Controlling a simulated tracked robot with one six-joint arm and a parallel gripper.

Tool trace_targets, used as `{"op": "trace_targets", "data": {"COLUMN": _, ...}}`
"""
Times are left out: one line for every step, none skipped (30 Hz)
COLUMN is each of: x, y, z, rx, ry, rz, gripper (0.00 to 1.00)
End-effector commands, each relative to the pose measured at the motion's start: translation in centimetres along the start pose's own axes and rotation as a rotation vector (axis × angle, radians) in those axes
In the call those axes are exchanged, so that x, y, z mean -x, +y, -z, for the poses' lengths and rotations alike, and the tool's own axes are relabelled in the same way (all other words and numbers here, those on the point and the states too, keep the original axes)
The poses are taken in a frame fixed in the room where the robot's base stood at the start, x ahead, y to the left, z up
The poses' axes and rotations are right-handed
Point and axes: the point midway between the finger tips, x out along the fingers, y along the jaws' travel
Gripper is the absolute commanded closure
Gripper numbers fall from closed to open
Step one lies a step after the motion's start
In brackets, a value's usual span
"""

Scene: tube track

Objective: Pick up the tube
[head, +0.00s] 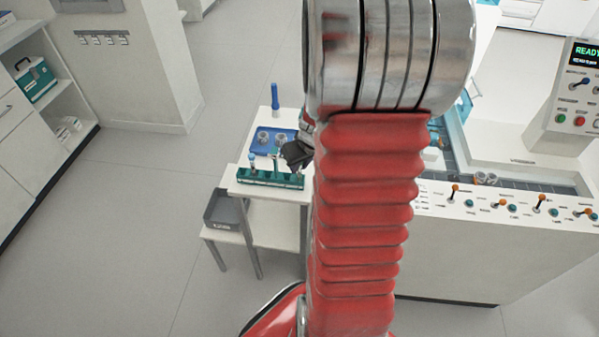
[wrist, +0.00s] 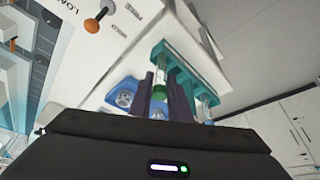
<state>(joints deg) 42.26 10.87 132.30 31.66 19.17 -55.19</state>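A teal rack (head: 270,178) stands on the white table at the left of my arm in the head view. A tube with green in it (head: 275,158) stands upright in the rack. A second tube with a blue top (head: 252,161) stands at the rack's left end. My gripper (head: 288,152) is right beside the green tube, partly hidden by my arm. In the wrist view, the dark fingers of my gripper (wrist: 162,98) are apart, with the green tube (wrist: 160,82) showing between them. Contact cannot be told. The rack (wrist: 190,72) lies just beyond.
A blue tray (head: 262,140) with round metal-rimmed holders and a tall blue cylinder (head: 274,96) are behind the rack. A grey bin (head: 223,209) sits on a lower shelf at the left. A control counter with orange levers (head: 455,190) is at the right. The left floor is clear.

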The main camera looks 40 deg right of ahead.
Motion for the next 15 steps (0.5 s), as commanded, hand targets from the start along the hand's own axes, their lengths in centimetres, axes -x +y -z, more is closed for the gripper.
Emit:
{"op": "trace_targets", "data": {"x": 0.01, "y": 0.0, "z": 0.0, "rx": 0.0, "ry": 0.0, "rz": 0.0, "gripper": 0.87}}
{"op": "trace_targets", "data": {"x": 0.01, "y": 0.0, "z": 0.0, "rx": 0.0, "ry": 0.0, "rz": 0.0, "gripper": 0.89}}
{"op": "trace_targets", "data": {"x": 0.01, "y": 0.0, "z": 0.0, "rx": 0.0, "ry": 0.0, "rz": 0.0, "gripper": 0.92}}
{"op": "trace_targets", "data": {"x": 0.01, "y": 0.0, "z": 0.0, "rx": 0.0, "ry": 0.0, "rz": 0.0, "gripper": 0.94}}
{"op": "trace_targets", "data": {"x": 0.01, "y": 0.0, "z": 0.0, "rx": 0.0, "ry": 0.0, "rz": 0.0, "gripper": 0.95}}
{"op": "trace_targets", "data": {"x": 0.01, "y": 0.0, "z": 0.0, "rx": 0.0, "ry": 0.0, "rz": 0.0, "gripper": 0.97}}
{"op": "trace_targets", "data": {"x": 0.01, "y": 0.0, "z": 0.0, "rx": 0.0, "ry": 0.0, "rz": 0.0, "gripper": 0.97}}
{"op": "trace_targets", "data": {"x": 0.01, "y": 0.0, "z": 0.0, "rx": 0.0, "ry": 0.0, "rz": 0.0, "gripper": 0.98}}
{"op": "trace_targets", "data": {"x": 0.01, "y": 0.0, "z": 0.0, "rx": 0.0, "ry": 0.0, "rz": 0.0, "gripper": 0.98}}
{"op": "trace_targets", "data": {"x": 0.01, "y": 0.0, "z": 0.01, "rx": 0.0, "ry": 0.0, "rz": 0.0, "gripper": 0.98}}
{"op": "trace_targets", "data": {"x": 0.03, "y": 0.0, "z": 0.02, "rx": 0.0, "ry": 0.0, "rz": 0.0, "gripper": 0.98}}
{"op": "trace_targets", "data": {"x": 0.07, "y": 0.0, "z": 0.04, "rx": 0.0, "ry": 0.001, "rz": 0.0, "gripper": 0.98}}
{"op": "trace_targets", "data": {"x": 0.14, "y": 0.01, "z": 0.09, "rx": 0.001, "ry": 0.001, "rz": 0.0, "gripper": 0.98}}
{"op": "trace_targets", "data": {"x": 0.24, "y": 0.01, "z": 0.14, "rx": 0.001, "ry": 0.001, "rz": 0.0, "gripper": 0.98}}
{"op": "trace_targets", "data": {"x": 0.41, "y": 0.02, "z": 0.23, "rx": 0.002, "ry": 0.002, "rz": 0.0, "gripper": 0.98}}
